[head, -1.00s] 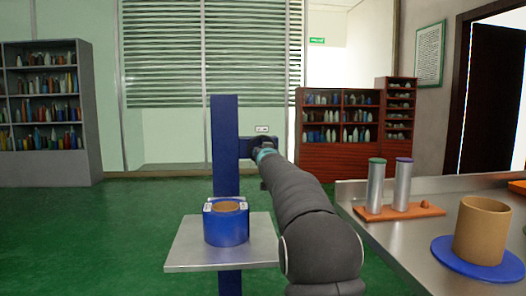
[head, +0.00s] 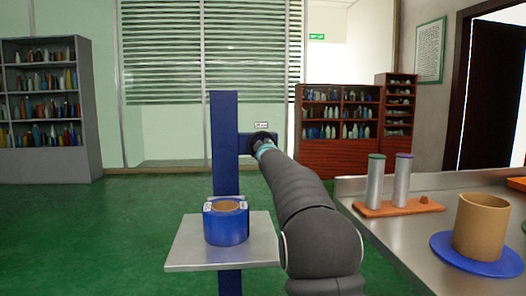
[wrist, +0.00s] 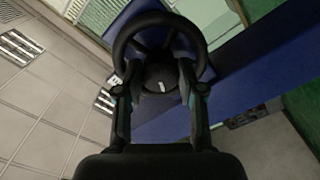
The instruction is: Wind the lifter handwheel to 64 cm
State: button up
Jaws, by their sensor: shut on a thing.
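The lifter is a blue upright post (head: 225,150) with a flat grey plate (head: 190,250). A blue collar-like part (head: 227,228) with a tan ring inside stands on the plate. The black handwheel (wrist: 117,48) is a round rim in front of a blue housing in the wrist view; in the head view my arm mostly hides it. My gripper (wrist: 158,98) reaches the wheel with a finger on each side of its lower part and is shut on it; it also shows in the head view (head: 261,147). A small white display (head: 262,125) sits above the wheel, its reading too small to tell.
A metal bench (head: 390,245) stands at right. It bears an orange base (head: 400,209) with two capped silver cylinders, and a tan tube (head: 480,228) on a blue disc (head: 450,252). Shelves stand at the back. The green floor left of the lifter is clear.

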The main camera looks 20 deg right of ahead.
jog(key=n+b, duration=0.1)
jog(key=n, duration=0.4)
jog(key=shift+f+b, duration=0.15)
jog(key=shift+b, duration=0.2)
dwell(0.4)
jog(key=o, duration=1.1)
jog(key=shift+o, duration=0.2)
jog(key=shift+s, duration=0.15)
jog(key=v, duration=1.1)
jog(key=shift+s, duration=0.35)
